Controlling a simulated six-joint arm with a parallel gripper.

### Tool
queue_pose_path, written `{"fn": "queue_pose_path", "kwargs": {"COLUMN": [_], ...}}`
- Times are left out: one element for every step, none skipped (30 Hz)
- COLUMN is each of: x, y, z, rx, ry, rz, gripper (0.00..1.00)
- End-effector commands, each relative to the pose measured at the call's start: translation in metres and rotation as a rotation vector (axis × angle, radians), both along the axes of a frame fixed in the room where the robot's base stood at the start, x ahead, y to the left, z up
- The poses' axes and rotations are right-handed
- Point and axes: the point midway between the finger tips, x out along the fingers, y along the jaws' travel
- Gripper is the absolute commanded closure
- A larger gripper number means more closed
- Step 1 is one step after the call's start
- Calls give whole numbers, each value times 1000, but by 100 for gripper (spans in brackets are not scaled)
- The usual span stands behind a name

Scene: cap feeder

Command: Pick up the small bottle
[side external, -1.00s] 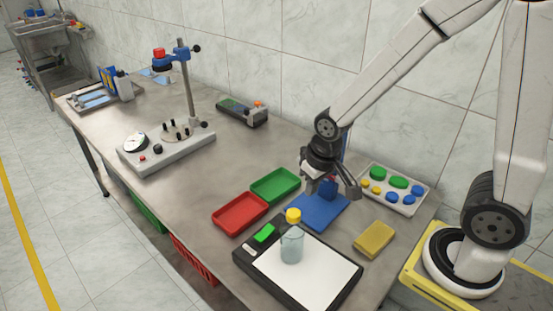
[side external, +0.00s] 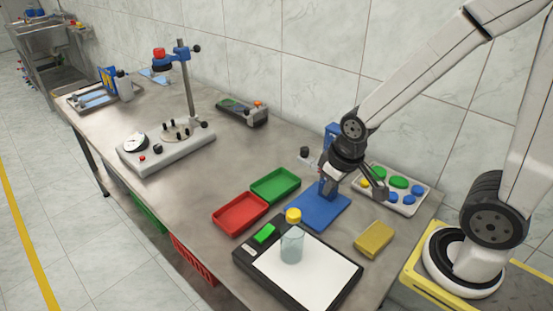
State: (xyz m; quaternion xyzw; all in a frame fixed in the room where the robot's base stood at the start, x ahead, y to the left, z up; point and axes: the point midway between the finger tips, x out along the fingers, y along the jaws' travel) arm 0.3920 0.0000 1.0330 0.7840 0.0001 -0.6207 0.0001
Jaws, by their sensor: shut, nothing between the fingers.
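A small clear bottle (side external: 291,246) with a yellow cap stands upright on the white plate (side external: 325,273) of a black flat device. My gripper (side external: 371,197) is in the air above the back right part of the bench, behind and to the right of the bottle and apart from it. It is shut and empty, pointing down between the blue stand and the cap tray.
A blue stand (side external: 313,212) is close to my gripper on its left. A tray of coloured caps (side external: 408,205) lies to its right. A yellow block (side external: 374,238), a red tray (side external: 240,213) and a green tray (side external: 275,185) lie around the bottle. The bench's middle is clear.

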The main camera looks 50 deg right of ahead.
Motion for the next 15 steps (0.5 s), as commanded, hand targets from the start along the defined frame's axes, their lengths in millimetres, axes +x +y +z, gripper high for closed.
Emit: {"fn": "queue_pose_path", "kwargs": {"x": [0,0,0,0,0,0,0,0,0,0,0,0,0,0,0], "y": [0,0,0,0,0,0,0,0,0,0,0,0,0,0,0], "z": [0,0,0,0,0,0,0,0,0,0,0,0,0,0,0], "rx": [0,0,0,0,0,0,0,0,0,0,0,0,0,0,0], "ry": [0,0,0,0,0,0,0,0,0,0,0,0,0,0,0], "rz": [0,0,0,0,0,0,0,0,0,0,0,0,0,0,0], "gripper": [100,100,100,100,100,100,100,100,100,100,100,100,100,100,90]}}
